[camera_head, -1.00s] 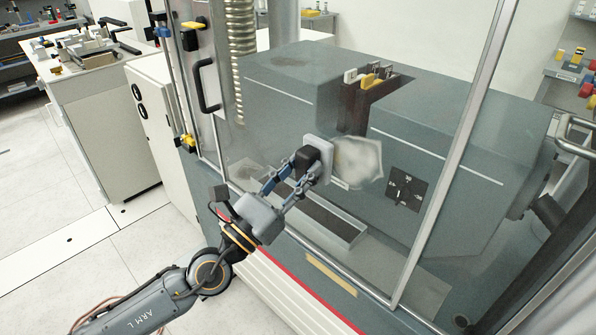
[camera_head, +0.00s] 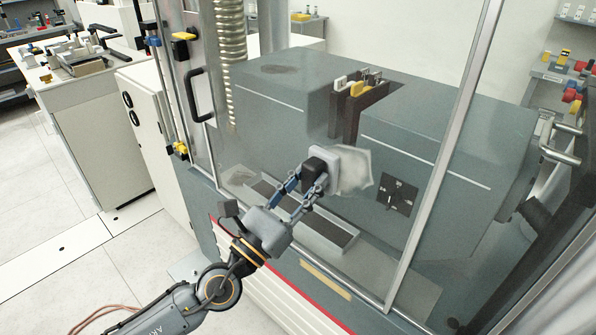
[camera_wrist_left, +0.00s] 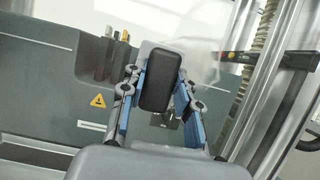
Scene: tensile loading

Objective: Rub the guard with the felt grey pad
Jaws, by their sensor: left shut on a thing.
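My left gripper (camera_head: 301,179) is shut on the black handle of the felt grey pad (camera_head: 328,158). In the left wrist view the black handle (camera_wrist_left: 160,80) sits between the two blue-grey fingers. The pad's pale plate is held up against or just before the clear guard (camera_head: 420,120); I cannot tell whether it touches. A whitish hazy smudge (camera_head: 357,172) shows on the guard right beside the pad, partly covered by it. The smudge also shows in the left wrist view (camera_wrist_left: 203,66). My right gripper is not in view.
The guard has a metal frame post (camera_head: 440,165) on the right and a black door handle (camera_head: 191,95) on the left. Behind it stands the grey machine (camera_head: 430,130) with a black dial (camera_head: 397,197). A white cabinet (camera_head: 90,125) stands at the left.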

